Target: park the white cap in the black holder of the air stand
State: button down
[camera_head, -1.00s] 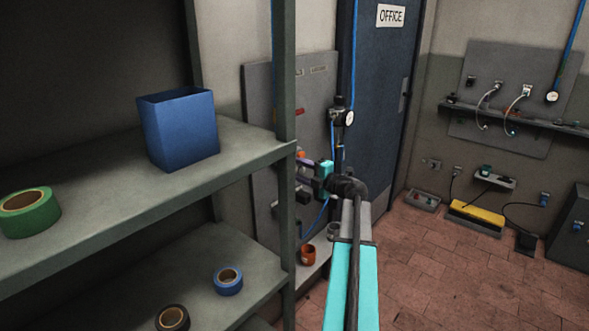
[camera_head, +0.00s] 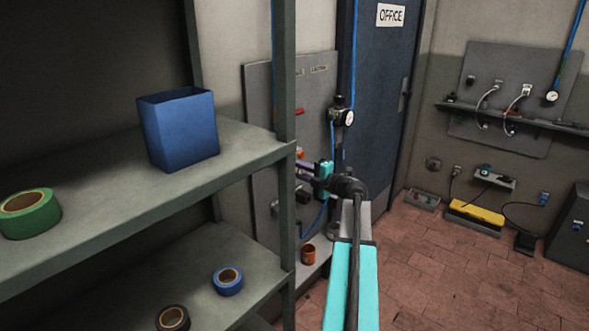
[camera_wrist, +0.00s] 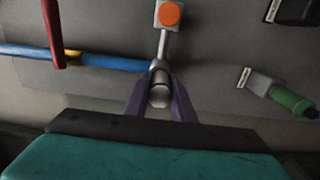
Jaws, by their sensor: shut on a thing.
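My gripper (camera_wrist: 160,88) shows in the wrist view as two purple fingers, shut on a pale grey, rounded piece (camera_wrist: 160,97). I cannot tell for certain whether this piece is the white cap. A grey stem rises just beyond the fingertips to a pale block with an orange button (camera_wrist: 169,14). A black block with a white label (camera_wrist: 295,10) is at the upper right, apart from the fingers. I cannot tell whether it is the black holder. In the head view my gripper (camera_head: 304,170) is small, in front of the grey panel (camera_head: 262,130).
In the wrist view, a blue tube (camera_wrist: 110,61) runs left from the fingertips, a red bar (camera_wrist: 53,35) hangs at upper left, and a green-ended fitting (camera_wrist: 292,101) is at right. In the head view, a shelf post (camera_head: 284,90) stands left of my arm. An orange cup (camera_head: 308,254) sits below.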

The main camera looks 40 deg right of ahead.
aim_at(303, 171)
jog(key=shift+s, duration=0.55)
jog(key=shift+s+d+p, duration=0.15)
jog(key=shift+s, duration=1.2)
jog(key=shift+s+d+p, duration=0.1)
jog(key=shift+s+p, duration=0.05)
jog(key=shift+s, duration=1.15)
jog(key=shift+d+f, duration=0.1)
jog(key=shift+f, duration=0.05)
jog(key=d+f+b, duration=0.5)
jog(key=d+f, duration=0.2)
jog(key=f, duration=0.5)
jog(key=w+d+f+b, duration=0.1)
jog(key=d+f+b, duration=0.5)
jog(key=f, duration=0.5)
jog(key=shift+w+d+f, duration=0.15)
jog(key=shift+d+f, duration=0.2)
jog(key=shift+d, duration=0.55)
dwell(2.3)
